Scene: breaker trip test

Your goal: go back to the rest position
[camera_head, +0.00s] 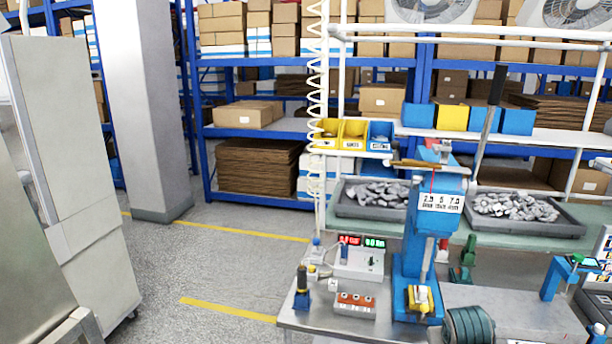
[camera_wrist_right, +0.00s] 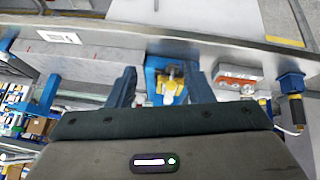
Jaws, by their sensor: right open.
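My right gripper (camera_wrist_right: 163,78) shows in the right wrist view with its two dark fingers apart. Between and beyond the fingers is a yellow part on a blue fixture (camera_wrist_right: 153,72), apart from the fingers as far as I can tell. In the head view the blue test press (camera_head: 412,245) stands on the metal bench, with the yellow part (camera_head: 420,299) at its foot. Neither gripper shows in the head view, and my left gripper is in no view.
A meter box (camera_head: 360,262) with red and green displays and a box with red sockets (camera_head: 354,304) stand left of the press. Behind are two grey trays (camera_head: 352,212) of metal parts. Grey floor (camera_head: 215,270) is clear at left, between a pale cabinet (camera_head: 85,190) and the bench.

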